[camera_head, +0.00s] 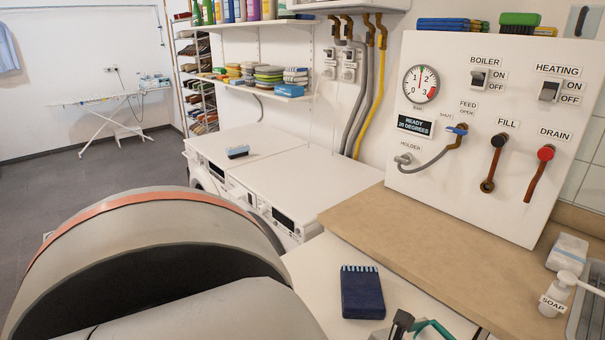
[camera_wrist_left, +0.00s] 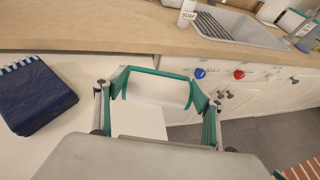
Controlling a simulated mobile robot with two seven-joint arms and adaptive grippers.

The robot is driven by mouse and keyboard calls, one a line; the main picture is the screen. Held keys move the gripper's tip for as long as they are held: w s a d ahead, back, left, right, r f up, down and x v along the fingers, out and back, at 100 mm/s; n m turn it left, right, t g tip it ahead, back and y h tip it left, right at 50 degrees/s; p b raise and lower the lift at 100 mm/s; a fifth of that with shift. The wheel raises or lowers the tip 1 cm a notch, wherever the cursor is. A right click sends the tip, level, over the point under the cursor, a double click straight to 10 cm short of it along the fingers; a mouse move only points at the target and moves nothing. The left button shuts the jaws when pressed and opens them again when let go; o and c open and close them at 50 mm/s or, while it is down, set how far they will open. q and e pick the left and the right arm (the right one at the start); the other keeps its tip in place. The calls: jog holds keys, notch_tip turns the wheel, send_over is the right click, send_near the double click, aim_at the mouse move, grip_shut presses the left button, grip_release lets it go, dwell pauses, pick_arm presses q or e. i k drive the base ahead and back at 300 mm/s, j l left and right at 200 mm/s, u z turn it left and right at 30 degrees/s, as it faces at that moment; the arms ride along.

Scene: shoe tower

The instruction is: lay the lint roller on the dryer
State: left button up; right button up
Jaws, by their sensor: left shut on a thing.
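My left gripper (camera_wrist_left: 158,97) has teal-edged fingers. It is shut on a pale, rounded thing (camera_wrist_left: 158,92) that looks like the lint roller's roll, seen between the fingertips in the left wrist view. Its handle is not clearly seen. In the head view only part of the gripper (camera_head: 418,328) shows at the bottom edge, beside the near white top. Two white front-loading machines stand side by side, a left one (camera_head: 262,139) and a right one (camera_head: 310,178). I cannot tell which is the dryer. My right gripper is not in view.
A blue brush-like item (camera_head: 238,151) lies on the left machine. The right machine's top is clear. A wooden counter (camera_head: 440,250) with a soap bottle (camera_head: 553,298) and a control panel (camera_head: 485,120) is at right.

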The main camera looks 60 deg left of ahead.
aim_at(305, 176)
jog(key=k+j, duration=0.15)
jog(key=j, duration=0.25)
jog(key=k+j+z, duration=0.1)
jog(key=j, duration=0.25)
jog(key=k+j, duration=0.2)
jog(key=j, duration=0.2)
jog(key=k+j+z, duration=0.1)
jog(key=j, duration=0.25)
jog(key=k+j, duration=0.1)
jog(key=j, duration=0.3)
jog(key=k+j+z, duration=0.1)
jog(key=j, duration=0.3)
jog(key=k+j, duration=0.1)
jog(key=j, duration=0.3)
jog(key=k+j+z, duration=0.1)
jog(key=j, duration=0.3)
jog(key=j+z, duration=0.1)
jog(key=j, duration=0.75)
jog(key=i+j, duration=0.1)
jog(key=j, duration=0.45)
jog(key=j+z, duration=0.1)
jog(key=j, duration=0.45)
